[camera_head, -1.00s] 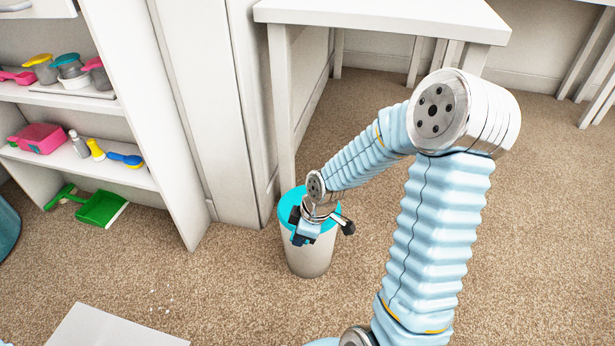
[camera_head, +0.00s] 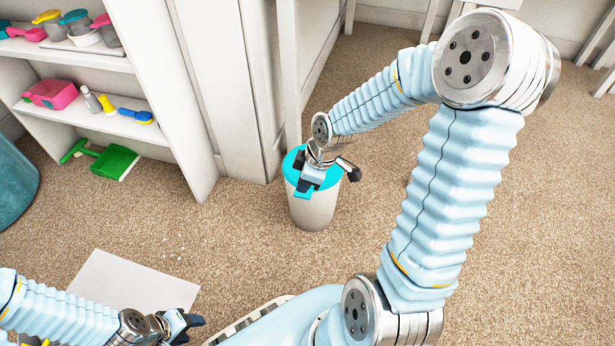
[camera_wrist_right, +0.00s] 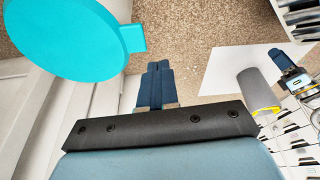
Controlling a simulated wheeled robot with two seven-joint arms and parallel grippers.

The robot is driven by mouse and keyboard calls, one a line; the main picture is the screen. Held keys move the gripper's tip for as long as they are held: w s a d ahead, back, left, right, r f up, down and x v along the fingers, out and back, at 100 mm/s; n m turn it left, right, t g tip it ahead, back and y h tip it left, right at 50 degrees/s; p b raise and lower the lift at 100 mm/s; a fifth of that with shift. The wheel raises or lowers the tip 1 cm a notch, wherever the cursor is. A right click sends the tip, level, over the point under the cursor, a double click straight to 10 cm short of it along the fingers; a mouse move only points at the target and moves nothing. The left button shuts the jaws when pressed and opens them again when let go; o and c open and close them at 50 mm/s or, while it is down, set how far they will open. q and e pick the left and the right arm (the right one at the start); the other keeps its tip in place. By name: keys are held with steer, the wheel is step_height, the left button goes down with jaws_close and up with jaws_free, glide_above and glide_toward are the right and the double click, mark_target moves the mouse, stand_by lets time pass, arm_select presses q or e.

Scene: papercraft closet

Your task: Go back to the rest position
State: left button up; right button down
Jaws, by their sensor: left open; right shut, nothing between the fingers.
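My right arm reaches forward from the lower right of the head view. Its gripper (camera_head: 304,190) is in front of the turquoise lid of a white bin (camera_head: 314,212), seen from above. In the right wrist view its fingers (camera_wrist_right: 154,68) are together with nothing between them, apart from the turquoise lid (camera_wrist_right: 60,38). My left arm comes in low at the left, bent near my body. Its gripper (camera_head: 192,324) is open and empty, just beyond the lower right of a white sheet (camera_head: 130,285); the gripper also shows in the right wrist view (camera_wrist_right: 284,62).
A white shelf unit (camera_head: 170,125) with cups, bottles and a pink box stands at the left. A green dustpan (camera_head: 115,162) lies at its foot. A blue-green container (camera_head: 12,185) is at the left edge. A white table leg (camera_head: 288,70) rises behind the bin.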

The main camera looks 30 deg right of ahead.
steer(key=s+a+r+p, duration=0.1)
steer(key=s+r, duration=0.2)
steer(key=r, duration=0.3)
steer(key=shift+s, duration=0.4)
steer(key=shift+a, duration=0.1)
steer(key=s+a+f+m+g+y+p, duration=0.1)
steer(key=s+a+f+m+p, duration=0.2)
steer(key=a+f+m+p, duration=0.2)
steer(key=s+a+f+m+p, duration=0.3)
steer(key=a+f+m, duration=0.3)
steer(key=a+f, duration=0.4)
steer(key=shift+a+g+y+p, duration=0.15)
steer(key=shift+g+y+p, duration=0.25)
steer(key=shift+p, duration=0.5)
